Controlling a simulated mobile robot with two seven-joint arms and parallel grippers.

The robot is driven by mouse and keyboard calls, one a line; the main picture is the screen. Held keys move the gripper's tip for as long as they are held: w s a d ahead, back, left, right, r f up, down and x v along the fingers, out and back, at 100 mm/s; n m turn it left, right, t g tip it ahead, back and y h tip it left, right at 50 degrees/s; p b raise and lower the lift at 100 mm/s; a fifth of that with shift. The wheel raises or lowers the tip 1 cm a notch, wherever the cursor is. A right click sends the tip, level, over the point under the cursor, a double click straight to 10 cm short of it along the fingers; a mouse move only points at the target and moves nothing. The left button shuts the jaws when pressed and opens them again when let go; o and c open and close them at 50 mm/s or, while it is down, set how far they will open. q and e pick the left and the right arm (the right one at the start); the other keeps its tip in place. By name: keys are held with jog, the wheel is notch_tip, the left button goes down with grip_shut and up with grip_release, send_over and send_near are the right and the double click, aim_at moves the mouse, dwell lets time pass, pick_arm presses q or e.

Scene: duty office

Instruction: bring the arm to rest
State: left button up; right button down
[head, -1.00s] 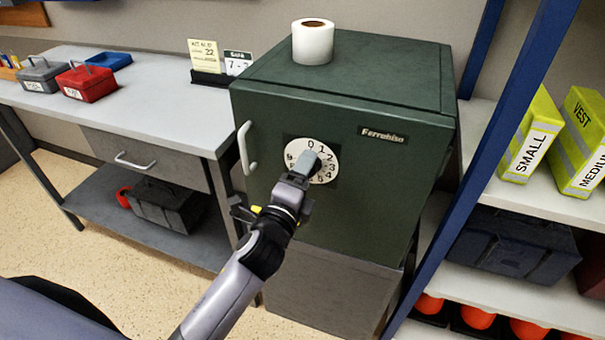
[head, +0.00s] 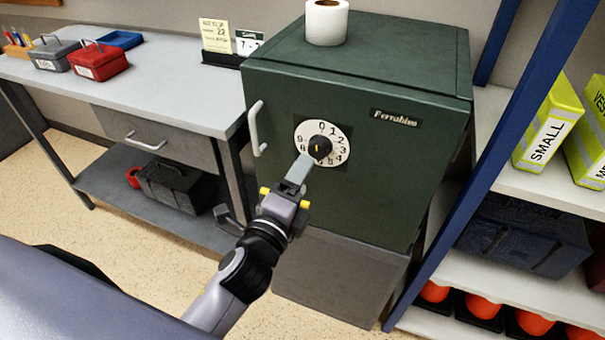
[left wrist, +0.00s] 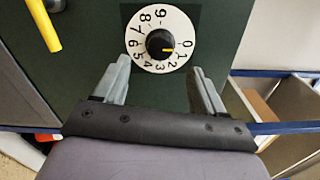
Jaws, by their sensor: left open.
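My left gripper (head: 299,172) is open and empty in front of the green safe (head: 385,190), just below its dial. In the left wrist view the two fingers (left wrist: 160,82) stand apart, with nothing between them. The white numbered dial (head: 335,130) has a black knob (head: 319,147) with a yellow mark. The dial also shows in the left wrist view (left wrist: 145,36), with the yellow mark pointing near the 0. The safe door is closed, with a pale handle (head: 256,128) at its left. My right gripper is not in view.
A grey workbench (head: 185,90) with a red box (head: 98,62) and a grey box (head: 52,57) stands at left. A paper roll (head: 326,24) stands on the safe. A blue shelf post (head: 480,170) and shelves with vests (head: 548,125) are close at right.

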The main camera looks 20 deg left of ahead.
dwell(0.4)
pick_arm(q)
jog(key=s+a+f+n+g, duration=0.2)
jog(key=s+f+n+g, duration=0.1)
jog(key=s+f+n, duration=0.5)
jog(key=s+a+f+n+g+h+p, duration=0.1)
jog(key=s+f+n+g, duration=0.3)
jog(key=s+f+n, duration=0.5)
notch_tip(320, 180, down, 3)
jog(key=shift+a+f+n+h+p, duration=0.1)
jog(key=shift+a+n+h+p, duration=0.2)
jog(key=shift+a+n, duration=0.2)
